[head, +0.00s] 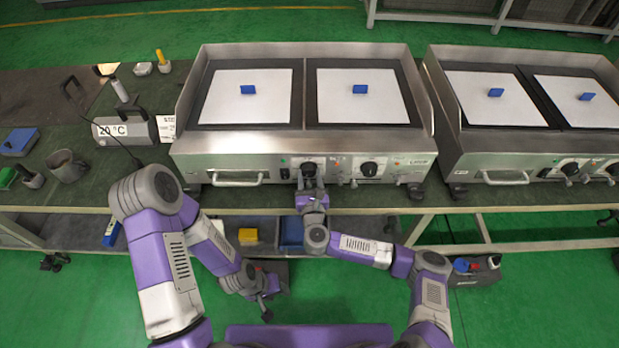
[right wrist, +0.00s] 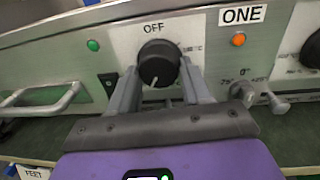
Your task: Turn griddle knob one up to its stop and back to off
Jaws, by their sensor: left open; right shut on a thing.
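The griddle (head: 300,150) stands on the bench in the head view. Its left black knob (head: 308,168) also shows in the right wrist view (right wrist: 158,58), with OFF printed above it and a ONE label (right wrist: 241,15) to the upper right. The knob's white mark points down, slightly left, away from OFF. My right gripper (head: 310,183) is at the front panel, its two fingers on either side of the knob, shut on it. My left gripper (head: 266,308) hangs low in front of the bench, open and empty.
A green lamp (right wrist: 93,45) and an orange lamp (right wrist: 238,39) flank the knob. A second knob (head: 370,169) sits to its right, a bar handle (head: 237,179) to its left. A second griddle (head: 520,150) stands at the right; a mug (head: 66,166) is at the left.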

